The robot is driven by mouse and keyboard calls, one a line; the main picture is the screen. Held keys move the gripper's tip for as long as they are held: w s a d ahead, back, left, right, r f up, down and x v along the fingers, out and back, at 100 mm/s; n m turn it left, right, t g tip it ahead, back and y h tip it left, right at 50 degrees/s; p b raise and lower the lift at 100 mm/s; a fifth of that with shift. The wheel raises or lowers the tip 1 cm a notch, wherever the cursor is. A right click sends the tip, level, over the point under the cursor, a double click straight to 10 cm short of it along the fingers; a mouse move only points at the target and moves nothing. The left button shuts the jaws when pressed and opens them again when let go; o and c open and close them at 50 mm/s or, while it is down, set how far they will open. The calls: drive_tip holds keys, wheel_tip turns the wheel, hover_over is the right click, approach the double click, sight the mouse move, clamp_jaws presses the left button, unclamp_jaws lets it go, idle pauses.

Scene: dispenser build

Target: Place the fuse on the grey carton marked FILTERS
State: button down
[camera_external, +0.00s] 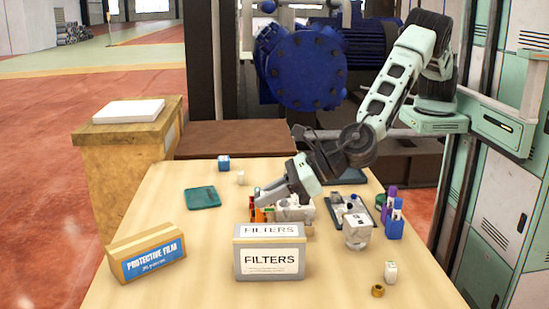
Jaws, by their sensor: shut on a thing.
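The grey carton marked FILTERS (269,262) stands upright at the front middle of the table, its label facing the camera. Its top looks bare. My gripper (260,194) is above the table behind the carton, pointing down and to the left. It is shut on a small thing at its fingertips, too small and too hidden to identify. I cannot make out for sure which thing is the fuse. A small white piece (390,272) stands at the front right, and another small white piece (240,178) stands farther back.
Red, orange and green pieces (259,214) stand just below my gripper, behind the carton. A PROTECTIVE FILM box (148,254) is at the left, a green tray (202,197) farther back.

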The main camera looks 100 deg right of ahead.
sight(269, 231)
drive_tip(key=shift+f+p, duration=0.75)
drive_tip(key=shift+f, duration=1.6)
drive_tip(key=shift+f, duration=0.15)
drive_tip(key=c, duration=1.3)
unclamp_jaws()
drive_tip(key=shift+c, duration=0.2)
